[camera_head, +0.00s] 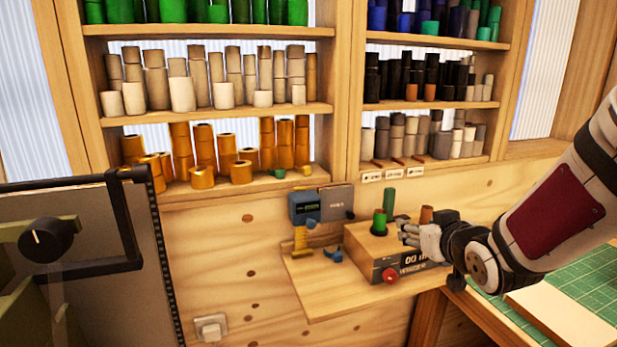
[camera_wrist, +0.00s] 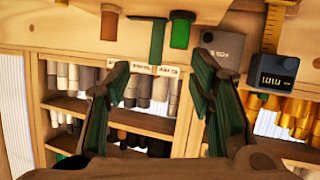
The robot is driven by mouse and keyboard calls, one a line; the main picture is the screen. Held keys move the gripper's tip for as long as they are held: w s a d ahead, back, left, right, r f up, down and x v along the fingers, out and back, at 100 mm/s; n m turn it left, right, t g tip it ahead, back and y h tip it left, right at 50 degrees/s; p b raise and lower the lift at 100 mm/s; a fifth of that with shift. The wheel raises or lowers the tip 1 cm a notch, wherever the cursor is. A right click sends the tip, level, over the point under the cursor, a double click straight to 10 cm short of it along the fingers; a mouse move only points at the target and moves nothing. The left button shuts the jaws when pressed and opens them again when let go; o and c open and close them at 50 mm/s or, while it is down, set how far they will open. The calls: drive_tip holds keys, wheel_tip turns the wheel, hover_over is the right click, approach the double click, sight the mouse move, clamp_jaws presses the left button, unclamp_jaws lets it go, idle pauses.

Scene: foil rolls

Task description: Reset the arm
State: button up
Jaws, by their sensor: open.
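My arm enters from the right in the head view. My gripper (camera_head: 412,236) hangs over the right part of a wooden box with a dark front panel (camera_head: 405,267). In the wrist view my gripper (camera_wrist: 158,85) shows two green-padded fingers spread apart, with nothing between them. Green foil rolls (camera_head: 380,222) stand on the box, left of my gripper, and an orange roll (camera_head: 426,214) stands just behind it. The green roll (camera_wrist: 181,30) and orange roll (camera_wrist: 109,23) also show in the wrist view, beyond the fingertips. I cannot tell whether the gripper touches the box.
Shelves (camera_head: 220,112) with several foil rolls line the back wall. A blue-grey device (camera_head: 306,206) and yellow stand sit left of the box on a wooden ledge (camera_head: 335,300). A green mat (camera_head: 580,295) with a pale board lies at lower right. A dark-framed panel (camera_head: 90,240) stands at left.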

drive_tip(key=s+a+r+m+g, duration=0.1)
drive_tip(key=s+g, duration=0.3)
drive_tip(key=s, duration=1)
drive_tip(key=s+a+r+g, duration=0.3)
drive_tip(key=s+g, duration=0.1)
drive_tip(key=s, duration=1.1)
drive_tip(key=shift+m, duration=0.4)
